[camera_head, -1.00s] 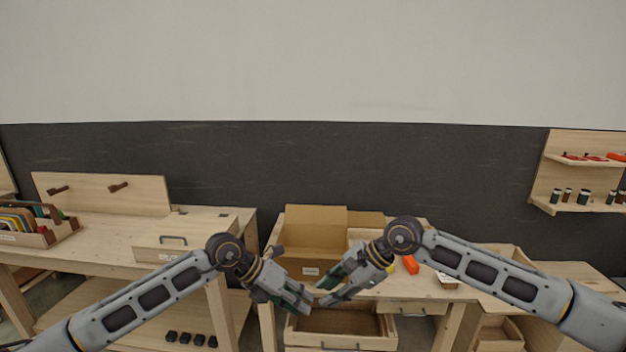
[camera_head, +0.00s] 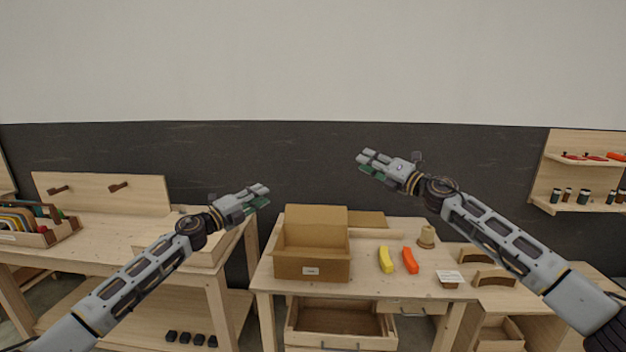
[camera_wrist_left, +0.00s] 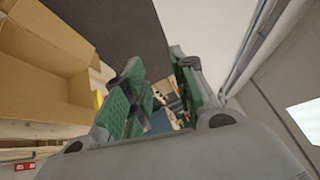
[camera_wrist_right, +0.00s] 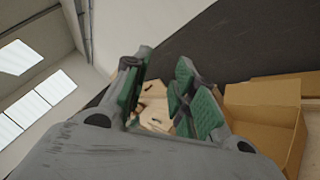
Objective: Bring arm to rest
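My left gripper (camera_head: 266,196) is raised in front of the dark wall, left of the cardboard box. In the left wrist view its green-padded fingers (camera_wrist_left: 160,88) stand apart with nothing between them, so it is open. My right gripper (camera_head: 362,161) is raised higher, above the table and right of the box. In the right wrist view its fingers (camera_wrist_right: 160,90) also stand apart and empty. Both arms reach in from the lower corners, and neither gripper touches anything.
An open cardboard box (camera_head: 312,268) stands on the middle table (camera_head: 365,284), with a yellow piece (camera_head: 386,260), an orange piece (camera_head: 410,260) and a beige spool-like object (camera_head: 427,237) to its right. An open drawer (camera_head: 340,320) is below. A left workbench (camera_head: 85,255) stands near my left arm.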

